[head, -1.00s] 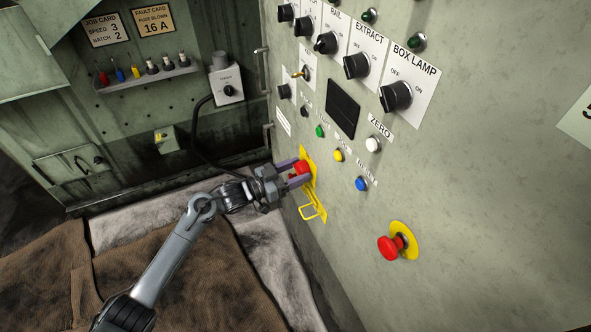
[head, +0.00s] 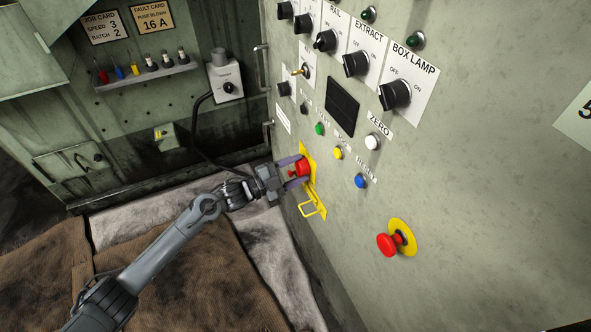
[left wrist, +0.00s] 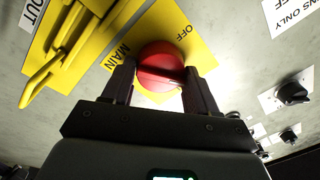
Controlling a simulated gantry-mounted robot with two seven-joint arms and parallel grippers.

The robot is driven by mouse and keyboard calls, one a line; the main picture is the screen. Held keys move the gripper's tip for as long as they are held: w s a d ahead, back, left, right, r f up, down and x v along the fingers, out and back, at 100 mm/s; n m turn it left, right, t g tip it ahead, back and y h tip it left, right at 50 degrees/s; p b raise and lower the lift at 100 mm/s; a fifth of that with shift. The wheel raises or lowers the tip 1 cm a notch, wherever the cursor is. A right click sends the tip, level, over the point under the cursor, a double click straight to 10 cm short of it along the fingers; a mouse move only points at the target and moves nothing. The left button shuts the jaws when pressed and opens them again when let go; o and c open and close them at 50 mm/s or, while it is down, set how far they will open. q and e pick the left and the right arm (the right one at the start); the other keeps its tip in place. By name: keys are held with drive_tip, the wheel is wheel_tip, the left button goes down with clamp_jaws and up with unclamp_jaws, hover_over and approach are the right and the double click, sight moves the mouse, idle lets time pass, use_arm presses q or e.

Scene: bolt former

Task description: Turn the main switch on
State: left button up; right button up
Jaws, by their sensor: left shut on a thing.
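The main switch is a red rotary knob (head: 303,168) on a yellow plate (left wrist: 209,51) on the panel's lower left. In the left wrist view the red knob (left wrist: 160,68) fills the space between my fingers, and the plate reads "MAIN" and "OFF". My left gripper (head: 294,170) is shut on the knob, one finger on each side; it also shows in the left wrist view (left wrist: 160,88). The knob's pointer and the "ON" mark cannot be made out. My right gripper is not in view.
A yellow hasp (head: 313,207) sticks out just below the switch. A red emergency button (head: 390,243) stands out to the lower right. Black selector knobs (head: 396,95) and coloured buttons (head: 360,181) line the panel above. A cloth-covered surface (head: 180,270) lies below my arm.

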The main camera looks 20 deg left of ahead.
use_arm(q)
drive_tip(key=m, duration=0.4)
drive_tip(key=shift+f+g+b, duration=0.15)
drive_tip(key=shift+g+b, duration=0.15)
drive_tip(key=shift+b, duration=0.1)
drive_tip(key=shift+m, duration=1)
drive_tip(key=shift+f, duration=0.1)
drive_tip(key=o, duration=1)
drive_tip(key=p+v, duration=0.4)
drive_tip(key=v, duration=0.6)
drive_tip(key=shift+s+a+f, duration=0.2)
drive_tip(key=shift+s+a, duration=0.05)
drive_tip(key=shift+a, duration=0.05)
